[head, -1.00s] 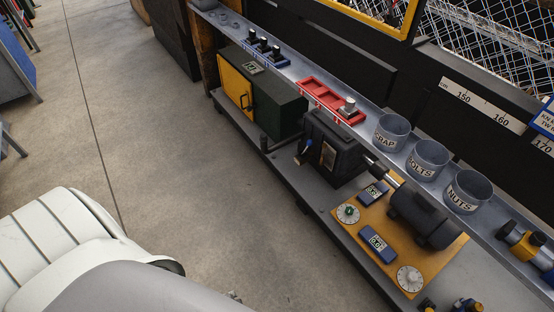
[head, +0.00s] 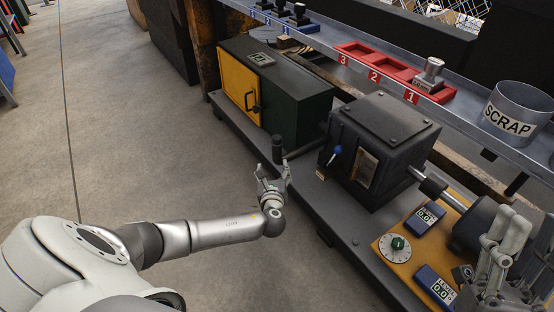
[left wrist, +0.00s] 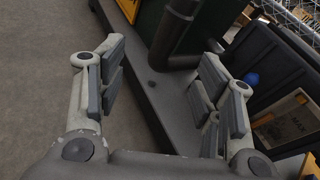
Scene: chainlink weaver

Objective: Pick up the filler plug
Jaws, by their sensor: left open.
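No part is clearly marked as the filler plug. A dark upright cylinder with a wider top (head: 277,149), perhaps a filler neck with its plug, stands at the front edge of the machine base. It also shows at the top of the left wrist view (left wrist: 177,32). My left gripper (head: 274,172) is open and empty, just nearer than this cylinder, which appears beyond the fingertips. A small dark knob (left wrist: 158,86) lies low on the base, seen between the fingers. My right gripper (head: 505,240) is at the lower right, by the orange panel; its opening is unclear.
A black gearbox-like housing (head: 383,140) with a blue-knobbed lever stands right of the left gripper. A green cabinet with a yellow door (head: 240,84) is behind. A red numbered tray (head: 385,68) and a SCRAP bin (head: 514,112) sit on the shelf. Floor at left is clear.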

